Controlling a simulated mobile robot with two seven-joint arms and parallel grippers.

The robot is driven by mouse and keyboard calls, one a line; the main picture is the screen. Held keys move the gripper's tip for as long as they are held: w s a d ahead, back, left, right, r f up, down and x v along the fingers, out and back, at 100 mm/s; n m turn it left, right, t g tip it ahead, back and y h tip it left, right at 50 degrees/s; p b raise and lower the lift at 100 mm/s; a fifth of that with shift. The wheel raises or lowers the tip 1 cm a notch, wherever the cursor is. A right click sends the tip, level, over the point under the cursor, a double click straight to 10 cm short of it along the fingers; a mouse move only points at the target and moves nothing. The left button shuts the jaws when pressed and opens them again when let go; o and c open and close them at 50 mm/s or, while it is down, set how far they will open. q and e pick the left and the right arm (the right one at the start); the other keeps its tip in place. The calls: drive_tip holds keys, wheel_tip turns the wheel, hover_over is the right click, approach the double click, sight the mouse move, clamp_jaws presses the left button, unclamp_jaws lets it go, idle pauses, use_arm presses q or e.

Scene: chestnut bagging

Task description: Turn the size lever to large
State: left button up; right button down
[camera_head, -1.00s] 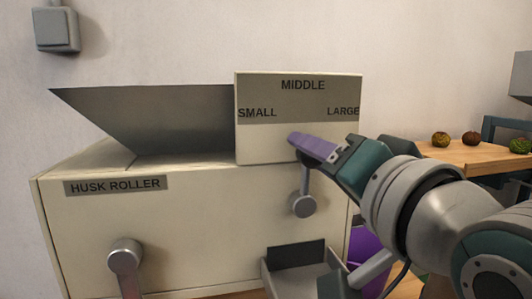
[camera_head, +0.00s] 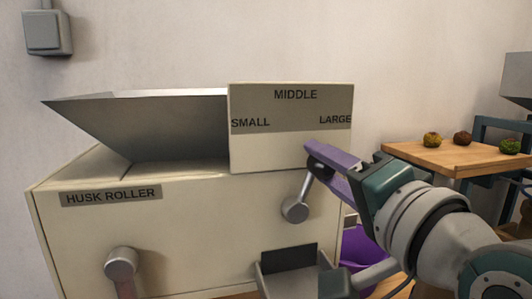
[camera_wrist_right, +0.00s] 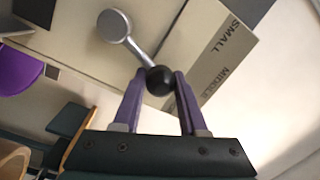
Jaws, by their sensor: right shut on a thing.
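The size lever (camera_head: 305,190) is on the front of the husk roller, below the SMALL, MIDDLE and LARGE label panel (camera_head: 292,150). Its grey hub (camera_head: 294,210) is low and its rod tilts up and to the right, on the LARGE side of upright. My right gripper (camera_head: 316,162) has its purple fingers at the lever's upper end, below the LARGE label. In the right wrist view, the fingers (camera_wrist_right: 159,86) are shut on the lever's black knob (camera_wrist_right: 160,80). In the head view, the fingers hide the knob. My left gripper is out of view.
The husk roller (camera_head: 200,230) has a hopper (camera_head: 150,120) on top and another crank (camera_head: 121,262) at lower left. A grey chute (camera_head: 288,260) sticks out below the lever. A purple container (camera_head: 358,245) and a wooden table (camera_head: 455,157) with several chestnut husks are at right.

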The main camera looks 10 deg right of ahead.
drive_tip(key=shift+d+f+m, duration=0.25)
drive_tip(key=shift+d+m, duration=0.1)
drive_tip(key=shift+m, duration=0.5)
drive_tip(key=shift+d+f+m, duration=0.25)
drive_tip(key=shift+d+m, duration=0.1)
drive_tip(key=shift+m, duration=0.5)
drive_tip(key=c, duration=0.7)
unclamp_jaws()
drive_tip(key=shift+o, duration=1.1)
drive_tip(key=shift+d, duration=0.1)
drive_tip(key=s+d, duration=0.1)
drive_tip(key=s, duration=0.8)
drive_tip(key=shift+s+f, duration=0.25)
drive_tip(key=shift+s, duration=0.15)
